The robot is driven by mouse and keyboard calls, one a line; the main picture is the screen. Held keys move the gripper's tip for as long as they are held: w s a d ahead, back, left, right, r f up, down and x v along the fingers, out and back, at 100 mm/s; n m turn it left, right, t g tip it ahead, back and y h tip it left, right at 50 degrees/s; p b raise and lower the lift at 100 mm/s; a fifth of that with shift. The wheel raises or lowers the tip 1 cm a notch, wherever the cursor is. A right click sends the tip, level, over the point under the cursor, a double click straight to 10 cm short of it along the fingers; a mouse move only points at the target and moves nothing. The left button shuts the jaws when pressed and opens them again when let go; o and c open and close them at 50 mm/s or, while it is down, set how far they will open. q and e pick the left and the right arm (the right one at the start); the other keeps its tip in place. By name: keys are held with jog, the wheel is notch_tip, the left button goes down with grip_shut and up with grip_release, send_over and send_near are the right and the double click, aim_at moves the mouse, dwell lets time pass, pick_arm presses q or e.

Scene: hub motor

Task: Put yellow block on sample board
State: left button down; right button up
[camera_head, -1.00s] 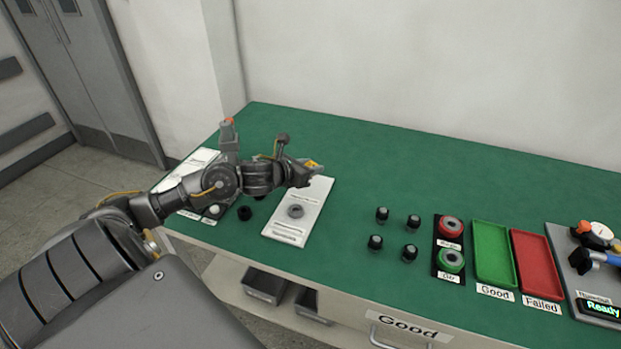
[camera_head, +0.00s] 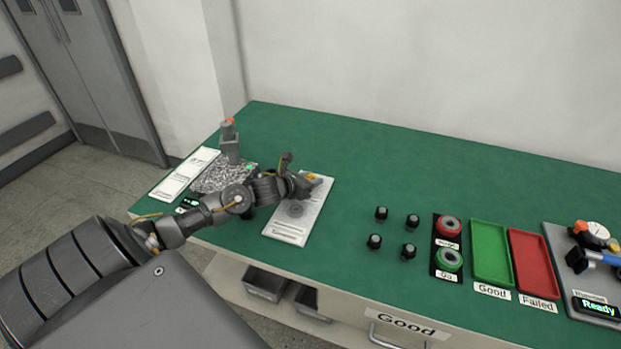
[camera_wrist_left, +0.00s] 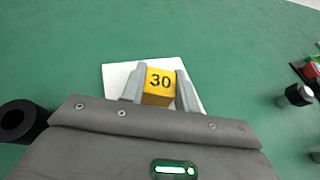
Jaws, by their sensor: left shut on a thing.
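The yellow block (camera_wrist_left: 158,82), marked "30", is between the two fingers of my left gripper (camera_wrist_left: 160,92) in the left wrist view. The left gripper is shut on it. The board also shows behind the block in the left wrist view (camera_wrist_left: 117,75). Whether the block touches the board cannot be told. A grey ring on the board is partly shaded by the gripper. My right gripper is not in view.
Several black cylinders (camera_head: 375,241) stand right of the board. Further right are a dark holder with red and green buttons (camera_head: 448,261), a green tray (camera_head: 491,252), a red tray (camera_head: 533,264) and a gauge device (camera_head: 597,235). A speckled plate (camera_head: 213,178) lies left. The back of the green table is clear.

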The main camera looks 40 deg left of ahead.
pick_arm(q)
jog(key=shift+f, duration=0.1)
jog(key=c, duration=1.1)
grip_release()
jog(key=shift+o, duration=0.2)
